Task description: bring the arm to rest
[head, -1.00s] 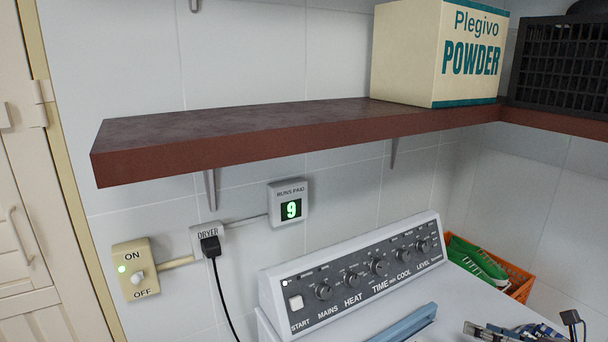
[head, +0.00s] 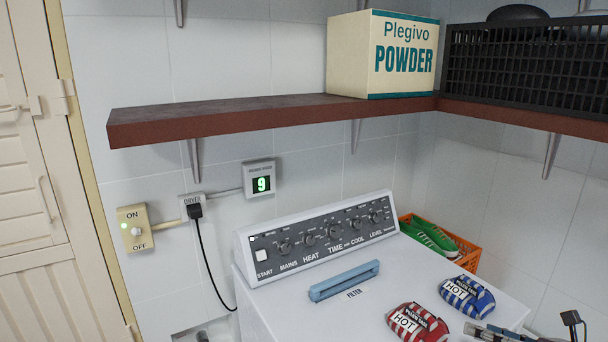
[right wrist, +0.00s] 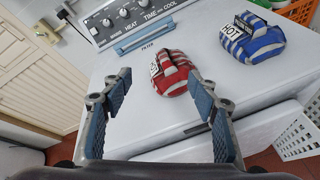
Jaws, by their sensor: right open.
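My right gripper (head: 520,325) shows at the lower right edge of the head view, over the front right of the dryer top. In the right wrist view its two blue-padded fingers (right wrist: 160,95) stand wide apart with nothing between them. The white dryer top (right wrist: 145,110) lies beyond and below the fingers. A red striped bundle (head: 416,324) marked HOT lies on the dryer, just ahead of the gripper. A blue striped bundle (head: 466,296), also marked HOT, lies to its right. Both are apart from the fingers. My left gripper does not show.
The dryer's control panel (head: 320,238) rises at the back, with a blue filter handle (head: 344,281) before it. A brown shelf (head: 220,120) overhangs, bearing a powder box (head: 350,55) and black crate (head: 520,70). An orange basket (head: 466,258) with green shoes stands right of the dryer.

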